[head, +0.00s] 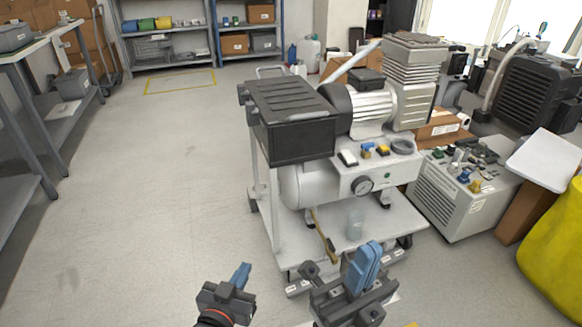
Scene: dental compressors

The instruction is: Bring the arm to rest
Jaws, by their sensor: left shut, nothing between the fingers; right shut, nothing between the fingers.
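My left gripper (241,275) is at the bottom of the head view, left of the cart, with its blue fingers shut and nothing between them. My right gripper (366,262) is at the bottom centre-right, in front of the cart's lower shelf in the picture, also shut and empty. The dental compressor (372,108) sits on a white wheeled cart (385,236), with a black box (290,118) at its left and a pressure gauge (362,185) on its front. Most of both arms is out of the picture.
A grey unit (455,198) with small parts on top stands right of the cart. A yellow object (555,245) is at the right edge. A workbench (30,50) stands at the left, and shelves (170,62) at the back. The floor (150,190) left of the cart is clear.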

